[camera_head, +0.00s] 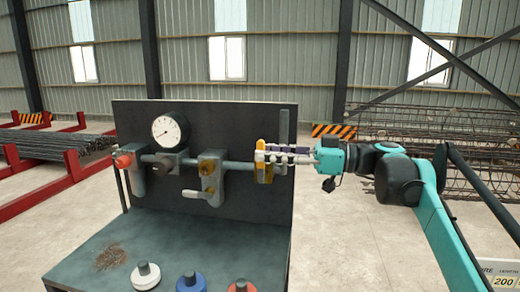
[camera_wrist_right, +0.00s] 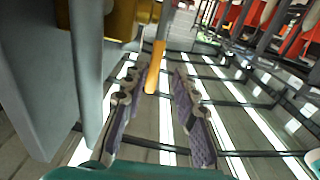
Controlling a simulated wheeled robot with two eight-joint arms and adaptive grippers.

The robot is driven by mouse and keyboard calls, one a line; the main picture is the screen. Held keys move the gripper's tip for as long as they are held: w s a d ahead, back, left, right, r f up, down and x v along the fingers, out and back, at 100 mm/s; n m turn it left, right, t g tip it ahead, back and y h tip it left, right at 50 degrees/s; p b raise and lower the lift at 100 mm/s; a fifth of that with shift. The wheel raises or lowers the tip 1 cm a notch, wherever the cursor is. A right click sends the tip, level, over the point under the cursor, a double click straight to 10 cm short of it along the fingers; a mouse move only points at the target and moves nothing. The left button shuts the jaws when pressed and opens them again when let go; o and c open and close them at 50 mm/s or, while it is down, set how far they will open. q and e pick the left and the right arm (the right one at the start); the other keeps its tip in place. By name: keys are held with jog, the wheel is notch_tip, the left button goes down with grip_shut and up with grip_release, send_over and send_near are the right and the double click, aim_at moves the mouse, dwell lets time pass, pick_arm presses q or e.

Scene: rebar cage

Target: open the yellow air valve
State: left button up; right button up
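The yellow air valve (camera_head: 263,174) sits at the right end of the grey pipe on the dark upright panel. My right gripper (camera_head: 268,154) reaches in from the right with its fingers at the valve. In the right wrist view, the yellow lever (camera_wrist_right: 156,66) points in between the two purple-grey fingers (camera_wrist_right: 160,98). The fingers stand apart with gaps to the lever, which lies closer to the left finger. The gripper is open around the lever's end. Part of the valve is hidden behind the fingers in the head view. My left gripper is not in view.
The pipe also carries a gauge (camera_head: 170,130), a red-knobbed fitting (camera_head: 124,160) and a brass valve with a pale lever (camera_head: 210,167). White, blue and red round items stand on the bench (camera_head: 215,238).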

jog(key=shift+w+a+f, duration=0.25)
jog(key=shift+w+a, duration=0.75)
jog(key=shift+w, duration=0.05)
jog(key=shift+s+r, duration=0.15)
jog(key=shift+s, duration=0.35)
jog(key=shift+c, duration=0.2)
jog(key=c, duration=0.5)
jog(key=shift+w, duration=0.25)
grip_shut()
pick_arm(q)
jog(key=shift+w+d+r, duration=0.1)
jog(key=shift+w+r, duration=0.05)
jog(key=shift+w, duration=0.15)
pick_arm(e)
jog(key=shift+s, duration=0.1)
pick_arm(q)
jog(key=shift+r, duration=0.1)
pick_arm(e)
jog(key=shift+a, duration=0.1)
